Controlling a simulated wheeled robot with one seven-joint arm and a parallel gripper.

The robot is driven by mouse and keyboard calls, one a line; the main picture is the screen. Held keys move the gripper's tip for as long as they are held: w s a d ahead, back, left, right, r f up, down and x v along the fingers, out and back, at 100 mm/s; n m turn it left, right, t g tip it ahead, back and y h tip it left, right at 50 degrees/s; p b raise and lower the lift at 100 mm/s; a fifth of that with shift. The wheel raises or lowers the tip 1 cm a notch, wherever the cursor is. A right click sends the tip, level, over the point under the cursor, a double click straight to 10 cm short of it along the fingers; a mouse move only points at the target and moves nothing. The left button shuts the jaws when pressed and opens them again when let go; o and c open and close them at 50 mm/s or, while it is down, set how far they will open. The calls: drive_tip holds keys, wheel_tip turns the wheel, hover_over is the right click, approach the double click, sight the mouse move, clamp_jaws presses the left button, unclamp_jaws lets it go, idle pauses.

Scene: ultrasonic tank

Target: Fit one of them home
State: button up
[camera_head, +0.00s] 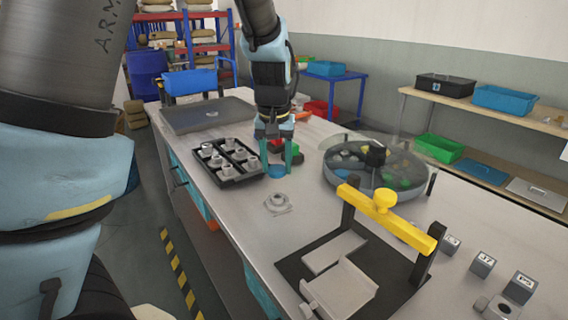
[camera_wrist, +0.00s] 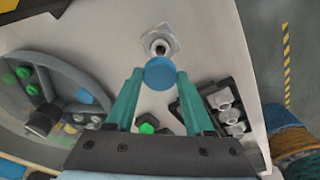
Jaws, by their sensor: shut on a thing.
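My gripper (camera_head: 278,160) is shut on a round blue piece (camera_head: 277,172) and holds it upright between its teal fingertips. In the wrist view the blue piece (camera_wrist: 160,73) shows as a flat disc between the fingertips (camera_wrist: 160,80). A grey metal fitting (camera_head: 277,204) with a flanged base and a central hole stands on the bench, just in front of the gripper in the head view. In the wrist view the fitting (camera_wrist: 160,43) lies just beyond the disc, its near edge partly covered. I cannot tell the disc's height above the bench.
A black tray (camera_head: 228,182) with several grey parts stands to the left. A round clear-covered tank (camera_head: 345,182) with coloured pieces is on the right. A black fixture with a yellow crossbar (camera_head: 408,220) and several small marked blocks (camera_head: 483,264) stand nearer. A green-topped piece (camera_wrist: 147,128) lies behind the gripper.

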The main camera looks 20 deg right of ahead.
drive_tip(key=shift+f+b, duration=2.55)
drive_tip(key=shift+f, duration=0.45)
drive_tip(key=shift+f+b, duration=0.4)
drive_tip(key=shift+f, duration=0.3)
drive_tip(key=shift+f+p, duration=0.25)
drive_tip(key=shift+p, duration=0.2)
idle(1.9)
drive_tip(key=o, duration=1.4)
drive_tip(key=shift+c, duration=0.2)
drive_tip(key=shift+r, duration=0.1)
drive_tip(key=r, duration=0.3)
drive_tip(key=s+r, duration=0.1)
drive_tip(key=r, duration=0.3)
drive_tip(key=r+b, duration=0.1)
drive_tip(key=r, duration=0.2)
drive_tip(key=shift+s+a+r, duration=0.25)
drive_tip(key=shift+a+r, duration=0.05)
drive_tip(key=shift+a, duration=0.1)
